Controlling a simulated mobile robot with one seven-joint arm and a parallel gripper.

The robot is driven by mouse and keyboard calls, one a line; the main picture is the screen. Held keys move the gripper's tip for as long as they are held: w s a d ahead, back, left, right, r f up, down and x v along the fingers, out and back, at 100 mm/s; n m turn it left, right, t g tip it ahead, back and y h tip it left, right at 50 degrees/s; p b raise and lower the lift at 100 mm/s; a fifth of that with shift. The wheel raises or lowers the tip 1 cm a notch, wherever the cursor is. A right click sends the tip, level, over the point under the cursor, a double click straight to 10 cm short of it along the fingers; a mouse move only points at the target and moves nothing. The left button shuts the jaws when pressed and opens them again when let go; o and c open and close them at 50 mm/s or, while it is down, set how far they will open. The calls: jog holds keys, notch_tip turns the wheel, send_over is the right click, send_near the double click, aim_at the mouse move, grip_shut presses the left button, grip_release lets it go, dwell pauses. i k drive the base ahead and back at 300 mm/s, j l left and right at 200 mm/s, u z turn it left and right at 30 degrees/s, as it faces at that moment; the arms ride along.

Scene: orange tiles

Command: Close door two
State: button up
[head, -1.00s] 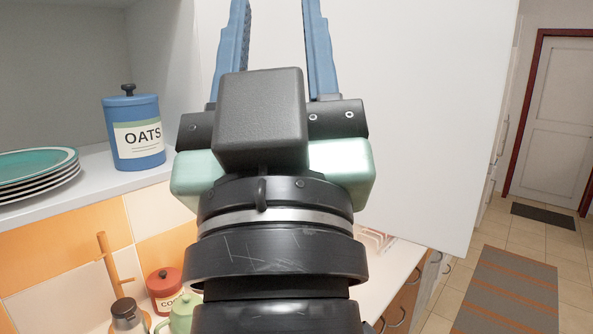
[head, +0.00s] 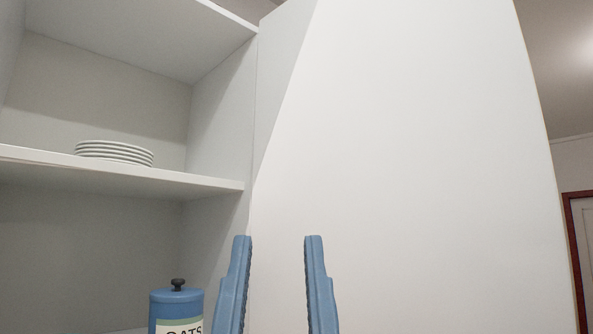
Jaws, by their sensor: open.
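A large white cabinet door (head: 420,140) stands open and fills the middle and right of the head view. It is hinged beside the open cabinet on the left. No label shows which door is door two. My gripper (head: 275,240) is at the bottom centre, with its two blue fingers pointing up and spread apart. It is open and nothing is between the fingers. The fingers overlap the door in the picture; I cannot tell whether they touch it. The door's lower edge and the rest of my gripper are out of view.
The open cabinet has a white shelf (head: 200,184) holding a stack of white plates (head: 114,152). A blue oats canister (head: 176,304) stands below it, left of my gripper. A red-framed door (head: 585,230) is at the far right.

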aim_at(410, 136)
jog(key=l+u, duration=1.05)
jog(key=u, duration=0.15)
jog(key=k+l+u, duration=0.15)
jog(key=l+u, duration=0.25)
jog(key=k+l, duration=0.2)
jog(key=l, duration=0.2)
jog(key=k+l+u, duration=0.1)
jog(key=l, duration=0.35)
jog(key=k+l, duration=0.3)
jog(key=k+l+u, duration=0.1)
jog(key=k+l, duration=0.15)
jog(key=l, duration=0.25)
jog(key=k+l+u, duration=0.1)
jog(key=l, duration=0.3)
jog(key=k, duration=0.1)
